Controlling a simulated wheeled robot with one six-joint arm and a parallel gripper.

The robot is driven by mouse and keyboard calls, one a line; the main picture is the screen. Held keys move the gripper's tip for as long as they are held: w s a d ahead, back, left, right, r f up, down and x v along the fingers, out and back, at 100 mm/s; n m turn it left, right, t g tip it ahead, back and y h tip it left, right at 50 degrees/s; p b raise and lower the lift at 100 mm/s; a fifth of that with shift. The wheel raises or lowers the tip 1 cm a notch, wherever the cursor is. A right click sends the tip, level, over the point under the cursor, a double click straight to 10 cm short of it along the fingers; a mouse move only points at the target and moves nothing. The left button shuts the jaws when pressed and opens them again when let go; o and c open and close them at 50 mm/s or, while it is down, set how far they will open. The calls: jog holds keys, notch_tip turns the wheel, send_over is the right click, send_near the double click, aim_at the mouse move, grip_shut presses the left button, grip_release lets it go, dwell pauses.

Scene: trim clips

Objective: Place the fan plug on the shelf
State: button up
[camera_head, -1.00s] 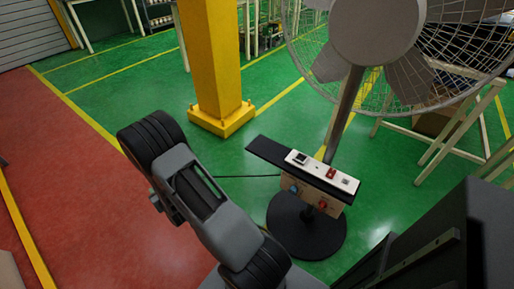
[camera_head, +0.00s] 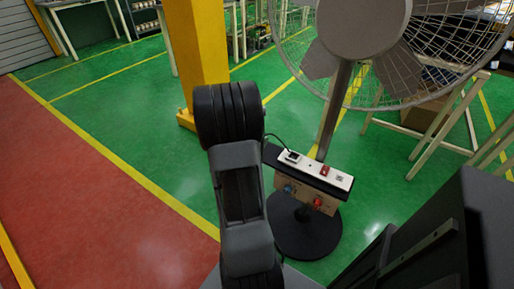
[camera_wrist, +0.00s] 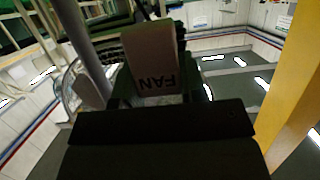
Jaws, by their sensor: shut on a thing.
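A beige tag marked FAN, upside down, shows in the wrist view (camera_wrist: 153,62) at my gripper (camera_wrist: 155,98). My gripper is shut on the fan plug; the plug's body is mostly hidden behind the tag and the dark gripper parts. In the head view my arm hides the gripper and plug. The dark shelf (camera_head: 271,158) is fixed on the fan's stand, right of my arm, its left end partly covered by the arm. A white power strip (camera_head: 318,170) lies along it, with a black plug at its left end and a red switch. A thin dark cable runs from there leftward behind my arm.
The large fan (camera_head: 365,25) stands on a round black base (camera_head: 308,235). A box with blue and red parts (camera_head: 302,193) hangs under the shelf. A yellow pillar (camera_head: 197,50) stands behind my arm. Trestle frames (camera_head: 440,125) stand right.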

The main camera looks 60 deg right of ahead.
jog(key=w+d+f+b, duration=0.1)
jog(key=w+d+f, duration=0.3)
jog(key=w+d+f+b, duration=0.2)
jog(key=w+d+f, duration=0.2)
jog(key=w, duration=0.1)
jog(key=shift+w+d+f, duration=0.15)
jog(key=shift+w+f, duration=0.05)
jog(key=shift+f, duration=0.2)
jog(key=shift+w+d+f, duration=0.15)
jog(key=shift+w+f, duration=0.05)
jog(key=shift+f, duration=0.1)
jog(key=shift+w+d+f+b, duration=0.15)
jog(key=shift+f+b, duration=0.6)
jog(key=shift+f, duration=0.95)
